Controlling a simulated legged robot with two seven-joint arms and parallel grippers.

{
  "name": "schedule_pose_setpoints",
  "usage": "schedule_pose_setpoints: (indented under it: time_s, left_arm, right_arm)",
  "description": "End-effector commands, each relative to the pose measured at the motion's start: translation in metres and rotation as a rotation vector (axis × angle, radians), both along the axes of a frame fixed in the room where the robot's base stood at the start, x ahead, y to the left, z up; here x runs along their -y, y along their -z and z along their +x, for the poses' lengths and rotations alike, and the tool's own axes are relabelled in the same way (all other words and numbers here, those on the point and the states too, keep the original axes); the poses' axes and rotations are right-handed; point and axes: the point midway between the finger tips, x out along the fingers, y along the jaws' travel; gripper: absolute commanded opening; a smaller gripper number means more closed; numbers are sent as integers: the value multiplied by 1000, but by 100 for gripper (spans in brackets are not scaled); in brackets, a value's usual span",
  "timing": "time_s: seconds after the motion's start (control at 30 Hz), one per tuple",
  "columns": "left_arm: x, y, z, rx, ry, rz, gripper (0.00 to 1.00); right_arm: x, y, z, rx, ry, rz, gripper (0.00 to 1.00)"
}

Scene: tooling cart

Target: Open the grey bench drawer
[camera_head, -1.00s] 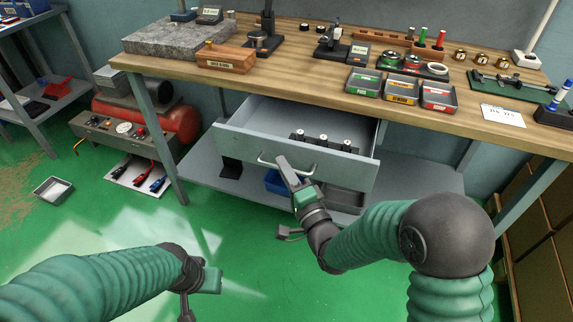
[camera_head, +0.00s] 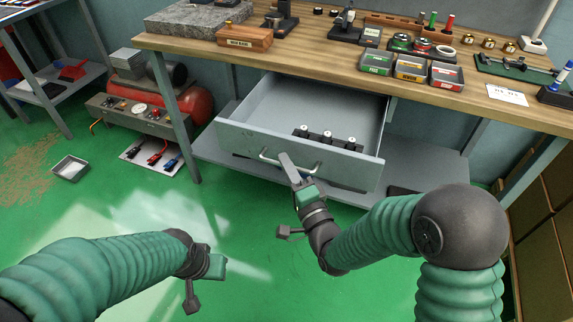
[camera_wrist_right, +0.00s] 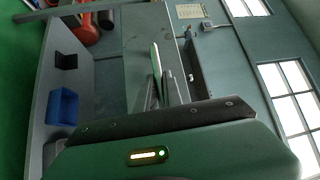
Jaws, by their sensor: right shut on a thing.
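The grey bench drawer (camera_head: 345,172) hangs under the wooden bench top and stands well out, with its inside in view. A pale bar handle (camera_head: 272,161) is on its front. My right gripper (camera_head: 287,163) is at the handle and shut on it. In the right wrist view the fingers (camera_wrist_right: 166,82) reach to the drawer front (camera_wrist_right: 140,65) and the handle (camera_wrist_right: 155,58). My left gripper (camera_head: 205,280) is low over the green floor, away from the drawer; its jaw opening is unclear.
Inside the drawer is a dark holder with several pale-topped pieces (camera_head: 325,137). The bench top (camera_head: 300,52) carries bins, gauges and blocks. A lower shelf (camera_head: 425,170) is under the drawer. The floor (camera_head: 240,230) in front is clear, with a small tray (camera_head: 70,168) at left.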

Motion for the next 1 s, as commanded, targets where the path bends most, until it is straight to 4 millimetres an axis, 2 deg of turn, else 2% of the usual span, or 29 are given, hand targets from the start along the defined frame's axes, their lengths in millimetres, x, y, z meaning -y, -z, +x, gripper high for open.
schedule_pose_setpoints:
  time_s: [0.03, 0.07, 0.2, 0.57, 0.67, 0.8, 0.9, 1.0]
  left_arm:
    - [0, 1, 0, 0, 0, 0, 36]
    - [0, 1, 0, 0, 0, 0, 36]
    - [0, 1, 0, 0, 0, 0, 36]
    - [0, -1, 0, 0, 0, 0, 36]
    - [0, -4, 0, 0, 0, 0, 36]
    - [0, -10, 0, 0, 0, 0, 36]
    - [0, -39, 0, 0, 0, 0, 36]
    - [0, -65, 0, 1, 0, 0, 36]
  right_arm:
    - [1, 5, 0, -13, 3, -5, 0]
    - [1, 5, 0, -13, 3, -5, 13]
    - [1, 4, 0, -9, 2, -3, 32]
    - [2, 2, -4, -4, 1, -2, 33]
    - [9, 3, -16, -6, 2, -3, 33]
    - [26, 8, -48, -10, 2, -2, 33]
    - [40, 5, -75, -17, 2, -2, 33]
    - [44, 4, -82, -13, 1, -3, 33]
